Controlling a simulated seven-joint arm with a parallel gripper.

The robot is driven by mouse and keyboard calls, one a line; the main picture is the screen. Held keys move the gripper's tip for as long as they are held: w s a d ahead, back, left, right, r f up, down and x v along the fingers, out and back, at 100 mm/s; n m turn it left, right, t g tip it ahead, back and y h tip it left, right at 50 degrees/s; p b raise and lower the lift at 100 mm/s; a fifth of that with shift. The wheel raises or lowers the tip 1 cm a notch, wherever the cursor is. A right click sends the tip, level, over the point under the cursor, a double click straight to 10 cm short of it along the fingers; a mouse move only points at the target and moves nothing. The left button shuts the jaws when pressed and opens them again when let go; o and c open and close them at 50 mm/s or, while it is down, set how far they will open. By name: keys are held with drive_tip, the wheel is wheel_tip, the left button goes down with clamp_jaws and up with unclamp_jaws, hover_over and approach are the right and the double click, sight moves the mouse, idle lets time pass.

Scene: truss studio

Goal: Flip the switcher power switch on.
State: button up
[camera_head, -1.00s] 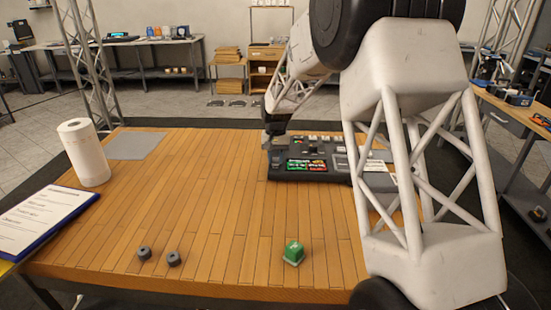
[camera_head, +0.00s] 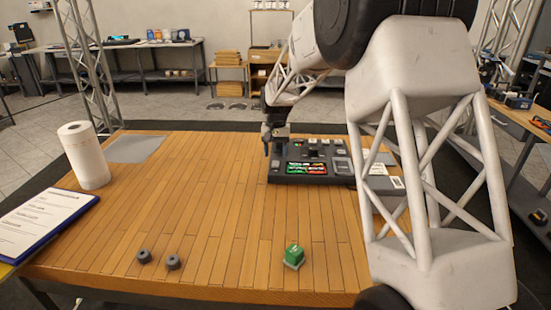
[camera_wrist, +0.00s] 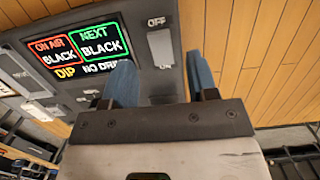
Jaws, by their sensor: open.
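The switcher (camera_head: 325,178) is a dark console lying on the wooden table, with lit red and green display panels. In the wrist view its screen (camera_wrist: 85,50) reads ON AIR and NEXT. The power switch (camera_wrist: 160,46) is a light grey rocker beside the screen, with OFF above it and ON below it. I cannot tell which way it is tipped. My gripper (camera_wrist: 161,78) is open and empty, its two blue fingers apart, with the switch just beyond the gap between them. In the head view my gripper (camera_head: 272,147) hangs at the switcher's left edge.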

sight(276, 163)
drive_tip(key=shift+w+r, duration=0.15)
drive_tip(key=shift+r, duration=0.85)
drive_tip(key=shift+w+r, duration=0.1)
drive_tip(key=shift+r, duration=0.85)
drive_tip(key=shift+s+d+r, duration=0.15)
drive_tip(key=s+d+r+t, duration=0.1)
drive_tip(key=s+d+r, duration=0.35)
drive_tip(key=s, duration=0.45)
drive_tip(key=s+d+r, duration=0.3)
drive_tip(key=s+d, duration=0.3)
drive_tip(key=s, duration=0.2)
drive_tip(key=s+d+r+t, duration=0.1)
drive_tip(key=s+d+r, duration=0.35)
drive_tip(key=s, duration=0.45)
drive_tip(key=s+d+f, duration=0.1)
drive_tip(key=s+d, duration=0.1)
drive_tip(key=s, duration=0.7)
drive_tip(key=s+d+f+t, duration=0.1)
drive_tip(key=s+d+f, duration=0.1)
drive_tip(key=s, duration=0.7)
drive_tip(key=s+d+f+t, duration=0.1)
drive_tip(key=s+d, duration=0.3)
drive_tip(key=s, duration=0.6)
drive_tip(key=shift+d+f, duration=0.25)
drive_tip(key=shift+f, duration=0.35)
